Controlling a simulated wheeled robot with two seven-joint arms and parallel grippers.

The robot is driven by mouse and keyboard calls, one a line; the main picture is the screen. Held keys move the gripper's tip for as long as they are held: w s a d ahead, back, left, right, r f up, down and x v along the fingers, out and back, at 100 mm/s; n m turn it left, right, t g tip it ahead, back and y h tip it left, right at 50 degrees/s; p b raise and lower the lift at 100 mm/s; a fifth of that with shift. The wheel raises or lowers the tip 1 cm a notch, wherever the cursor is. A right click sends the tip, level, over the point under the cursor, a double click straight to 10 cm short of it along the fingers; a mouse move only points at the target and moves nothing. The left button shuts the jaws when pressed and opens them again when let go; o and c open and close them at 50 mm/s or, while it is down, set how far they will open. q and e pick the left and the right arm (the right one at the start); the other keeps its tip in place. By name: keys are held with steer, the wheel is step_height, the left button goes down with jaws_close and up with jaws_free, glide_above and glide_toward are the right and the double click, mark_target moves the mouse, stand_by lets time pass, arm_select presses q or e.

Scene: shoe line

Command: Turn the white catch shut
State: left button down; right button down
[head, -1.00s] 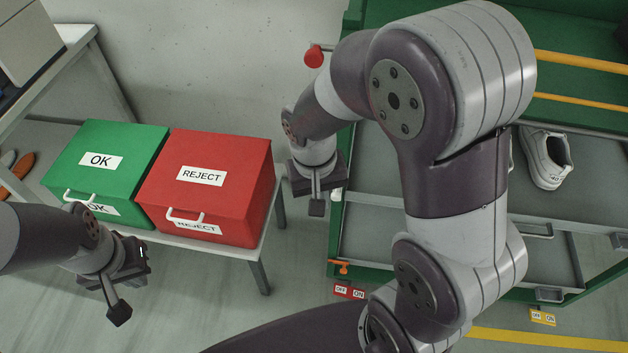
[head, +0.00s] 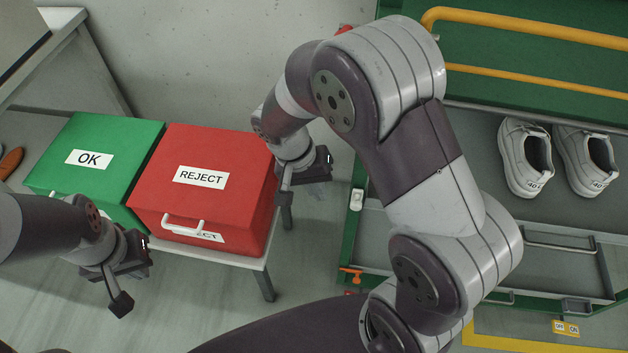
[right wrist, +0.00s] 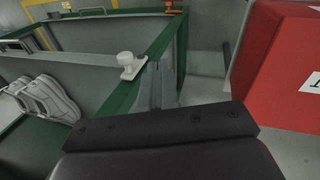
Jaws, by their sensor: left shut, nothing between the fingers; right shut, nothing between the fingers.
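The white catch (head: 356,198) is on the green frame at the left side of the shoe station in the head view. In the right wrist view the white catch (right wrist: 128,64) shows a round knob on a small plate on the green rail; whether it is turned shut I cannot tell. My right gripper (head: 285,192) is shut and empty, left of the catch and apart from it in the head view. Its shut fingers (right wrist: 157,86) show just right of the catch in the wrist view. My left gripper (head: 120,303) is shut and empty, in front of the boxes.
A red REJECT box (head: 205,178) and a green OK box (head: 90,158) stand on a table left of my right gripper. An orange catch (head: 350,274) sits lower on the green frame. White shoes (head: 527,160) stand on the grey surface at right.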

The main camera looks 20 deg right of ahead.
mark_target(356, 206)
steer(key=s+d+f, duration=0.1)
steer(key=d+f, duration=0.3)
steer(key=shift+s+d, duration=0.3)
steer(key=shift+s, duration=0.05)
steer(key=shift+r, duration=0.1)
